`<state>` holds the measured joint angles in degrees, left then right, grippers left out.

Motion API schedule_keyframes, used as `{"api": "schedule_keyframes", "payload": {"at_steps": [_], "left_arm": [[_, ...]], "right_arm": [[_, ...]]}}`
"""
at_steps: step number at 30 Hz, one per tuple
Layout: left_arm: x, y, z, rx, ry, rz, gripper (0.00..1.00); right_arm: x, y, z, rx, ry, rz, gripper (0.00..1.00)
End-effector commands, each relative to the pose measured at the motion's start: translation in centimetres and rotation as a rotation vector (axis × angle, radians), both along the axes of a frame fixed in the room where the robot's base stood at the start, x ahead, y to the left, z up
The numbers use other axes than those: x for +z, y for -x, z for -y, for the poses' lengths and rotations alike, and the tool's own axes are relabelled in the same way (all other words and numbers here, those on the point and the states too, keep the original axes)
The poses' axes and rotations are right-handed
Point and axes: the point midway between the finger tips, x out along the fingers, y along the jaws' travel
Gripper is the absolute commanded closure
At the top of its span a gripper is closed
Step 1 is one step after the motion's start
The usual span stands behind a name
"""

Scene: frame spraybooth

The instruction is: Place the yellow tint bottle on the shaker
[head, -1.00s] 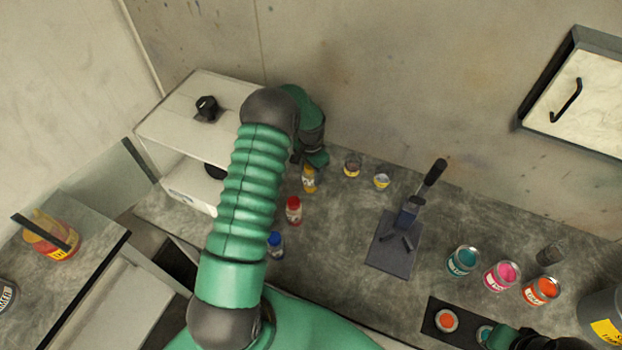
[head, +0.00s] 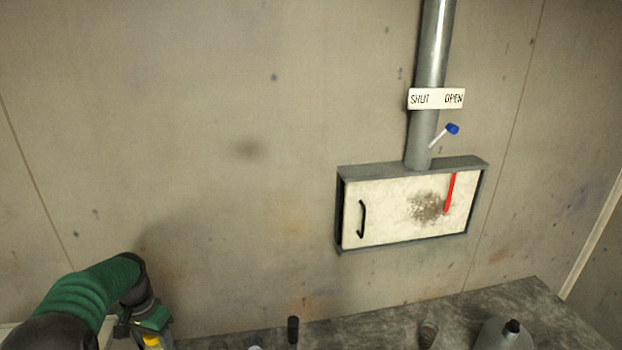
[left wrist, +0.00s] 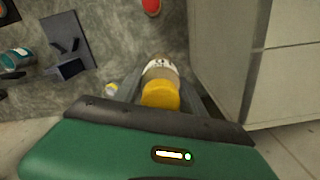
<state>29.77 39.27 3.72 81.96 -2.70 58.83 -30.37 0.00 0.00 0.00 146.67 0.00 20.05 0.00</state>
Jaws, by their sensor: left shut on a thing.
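My left gripper (head: 146,338) is at the bottom left of the head view, shut on the yellow tint bottle (head: 152,342), of which only a yellow bit shows there. A pale boxy unit (left wrist: 228,50), which may be the shaker, rises close to the right of the bottle. I cannot make out the shaker's holding place. My right gripper is not in view.
In the left wrist view a red-capped bottle (left wrist: 151,6), a dark plate with a tool (left wrist: 68,45), a small tin (left wrist: 111,88) and a teal can (left wrist: 15,58) stand on the grey bench. The head view shows a wall cabinet (head: 405,208), a pipe (head: 430,60) and a blue-tipped lever (head: 452,129).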

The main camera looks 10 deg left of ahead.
Motion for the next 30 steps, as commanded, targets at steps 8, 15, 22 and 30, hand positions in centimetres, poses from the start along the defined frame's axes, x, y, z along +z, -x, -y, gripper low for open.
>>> {"api": "schedule_keyframes", "payload": {"at_steps": [8, 15, 22, 30], "left_arm": [[-1.5, -0.2, 3.2, 0.005, 0.000, 0.000, 1.00], [-6.1, 0.7, 9.2, 0.020, 0.000, -0.001, 1.00], [-13.3, 4.0, 17.8, 0.049, 0.000, -0.002, 1.00], [-17.3, 7.9, 23.2, 0.082, -0.002, 0.001, 1.00]], "right_arm": [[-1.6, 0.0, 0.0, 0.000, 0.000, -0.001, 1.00], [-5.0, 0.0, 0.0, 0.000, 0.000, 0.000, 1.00], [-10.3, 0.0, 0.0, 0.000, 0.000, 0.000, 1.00], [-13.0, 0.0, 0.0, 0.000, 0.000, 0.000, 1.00]]}}
